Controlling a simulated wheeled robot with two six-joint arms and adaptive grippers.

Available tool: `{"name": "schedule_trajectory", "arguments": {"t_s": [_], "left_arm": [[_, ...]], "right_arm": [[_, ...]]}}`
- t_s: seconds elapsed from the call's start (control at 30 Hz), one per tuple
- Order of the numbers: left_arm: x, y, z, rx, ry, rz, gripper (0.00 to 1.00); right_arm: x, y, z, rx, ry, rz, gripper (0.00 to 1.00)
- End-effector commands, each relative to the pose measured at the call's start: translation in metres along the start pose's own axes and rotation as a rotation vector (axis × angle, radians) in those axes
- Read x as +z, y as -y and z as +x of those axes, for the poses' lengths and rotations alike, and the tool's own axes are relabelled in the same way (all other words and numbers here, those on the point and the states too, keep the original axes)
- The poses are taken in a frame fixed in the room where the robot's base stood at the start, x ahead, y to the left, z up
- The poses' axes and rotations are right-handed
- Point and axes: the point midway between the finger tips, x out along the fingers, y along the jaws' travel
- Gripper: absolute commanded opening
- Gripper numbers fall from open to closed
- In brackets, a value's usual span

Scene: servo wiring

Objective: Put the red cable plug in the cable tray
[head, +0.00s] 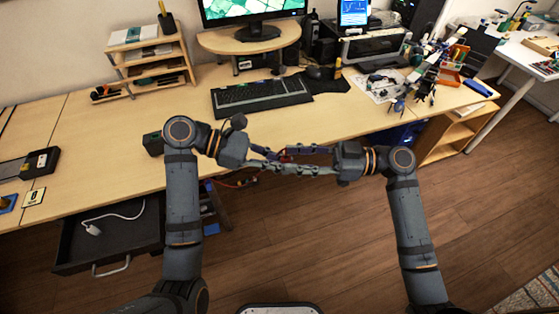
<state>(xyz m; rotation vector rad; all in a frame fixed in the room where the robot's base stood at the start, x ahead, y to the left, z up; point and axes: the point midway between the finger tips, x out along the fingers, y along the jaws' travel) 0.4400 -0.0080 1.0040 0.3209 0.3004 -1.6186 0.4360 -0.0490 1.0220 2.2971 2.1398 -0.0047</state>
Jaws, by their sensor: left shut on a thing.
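The red cable plug (285,156) shows as a small red and dark patch between my two grippers, in front of the desk's edge. My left gripper (280,158) is shut on it. My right gripper (300,160) faces the left one from the right with its fingers apart, its tips close to the plug; whether they touch it I cannot tell. The fingers hide much of the plug. A thin red cable (244,183) hangs below my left gripper. A dark open drawer (75,258) at the lower left, which may be the cable tray, holds a white cable (122,216).
The wooden desk (330,118) bears a keyboard (260,96), a monitor on a riser and a small shelf (150,62). Tools and a printer stand at the right. The desk's front edge runs just behind my grippers. The wooden floor (300,240) between my arms is clear.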

Motion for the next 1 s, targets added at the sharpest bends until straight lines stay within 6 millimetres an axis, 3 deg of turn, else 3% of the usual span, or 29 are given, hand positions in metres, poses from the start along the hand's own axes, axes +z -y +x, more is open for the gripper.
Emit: {"name": "schedule_trajectory", "arguments": {"t_s": [0.17, 0.4, 0.6, 0.87, 1.0], "left_arm": [[0.000, 0.000, 0.000, 0.000, 0.000, 0.000, 0.00], [0.000, 0.000, 0.000, 0.000, 0.000, 0.000, 0.00], [0.000, 0.000, 0.000, 0.000, 0.000, 0.000, 0.00], [0.000, 0.000, 0.000, 0.000, 0.000, 0.000, 0.00], [0.000, 0.000, 0.000, 0.000, 0.000, 0.000, 0.00]], "right_arm": [[0.002, 0.000, -0.023, 0.001, 0.008, 0.001, 0.37], [0.002, 0.000, -0.076, 0.002, 0.009, 0.003, 0.37], [0.001, 0.000, -0.108, 0.000, 0.005, 0.002, 0.37], [0.001, 0.000, -0.119, 0.001, 0.001, 0.001, 0.37], [0.021, -0.012, -0.123, 0.056, 0.032, 0.051, 0.37]]}}
